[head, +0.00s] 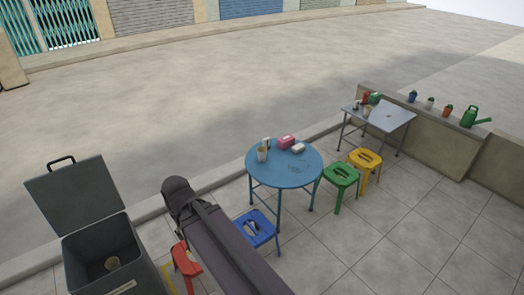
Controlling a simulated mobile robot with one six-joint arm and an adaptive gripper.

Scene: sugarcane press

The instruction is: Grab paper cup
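A pale paper cup (262,155) stands upright near the left edge of the round blue table (290,175). Another pale cup (367,112) stands on the grey folding table (388,117) at the right. A dark arm link, which seems to be mine, reaches up from the bottom edge, left of the blue table. My gripper does not show, so its state is hidden.
A pink box (286,142) and small items are on the blue table. Blue (257,229), red (185,259), green (341,175) and yellow (365,160) stools stand around. A low wall (425,135) with pots and a green watering can (471,117) is at right. Paving at lower right is clear.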

